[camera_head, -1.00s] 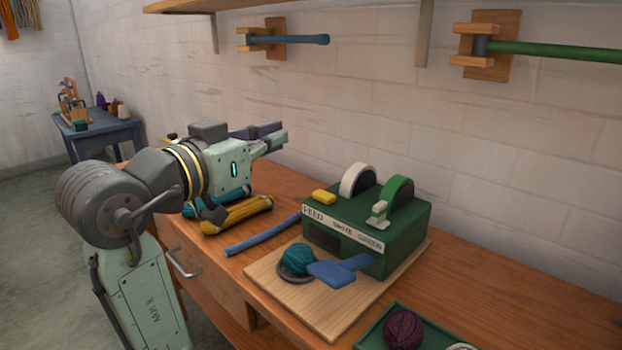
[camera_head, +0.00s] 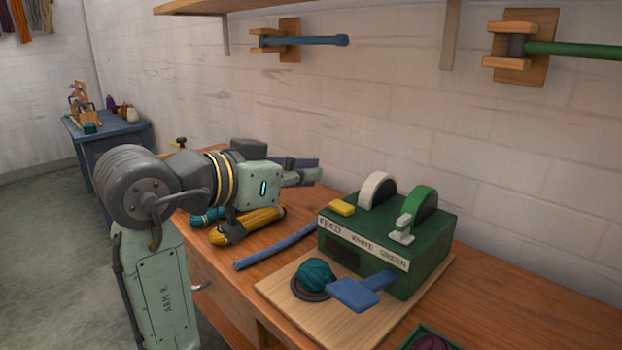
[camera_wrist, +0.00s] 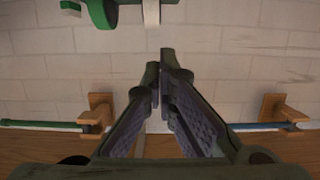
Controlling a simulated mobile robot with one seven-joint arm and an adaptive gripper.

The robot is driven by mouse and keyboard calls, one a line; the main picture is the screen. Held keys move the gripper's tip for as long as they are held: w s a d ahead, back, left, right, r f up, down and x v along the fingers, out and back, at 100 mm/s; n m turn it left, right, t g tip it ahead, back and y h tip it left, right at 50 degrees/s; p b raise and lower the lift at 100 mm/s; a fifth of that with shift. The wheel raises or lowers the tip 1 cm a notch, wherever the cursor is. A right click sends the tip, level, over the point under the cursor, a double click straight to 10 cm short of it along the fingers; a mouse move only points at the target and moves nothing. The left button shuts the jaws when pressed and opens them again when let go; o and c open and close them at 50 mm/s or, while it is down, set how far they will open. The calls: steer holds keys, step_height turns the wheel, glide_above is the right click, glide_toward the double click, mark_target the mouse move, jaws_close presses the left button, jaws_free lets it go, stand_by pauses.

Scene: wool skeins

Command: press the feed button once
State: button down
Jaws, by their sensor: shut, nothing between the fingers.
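The yellow feed button (camera_head: 342,208) sits on top of the green dispenser box (camera_head: 392,232), at its left end, above the word FEED on the white label strip (camera_head: 362,245). My gripper (camera_head: 314,172) is shut and empty. In the head view it is up and to the left of the button, apart from it. In the wrist view my gripper (camera_wrist: 166,60) shows its two dark fingers together at the tips. The button is not visible in the wrist view.
A white dispenser wheel (camera_head: 379,190) and a green one (camera_head: 424,212) stand right of the button. A teal ball (camera_head: 316,274) and a blue paddle (camera_head: 356,294) are in front. A blue rod (camera_head: 277,247) and yellow skein (camera_head: 249,226) lie left on the bench.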

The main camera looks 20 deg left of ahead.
glide_above(341, 208)
steer(key=s, duration=0.1)
steer(key=shift+a+f+p, duration=0.25)
steer(key=shift+f+p, duration=0.15)
steer(key=shift+f, duration=0.45)
steer(key=f, duration=0.3)
steer(key=shift+w+f, duration=0.2)
steer(key=shift+f, duration=0.4)
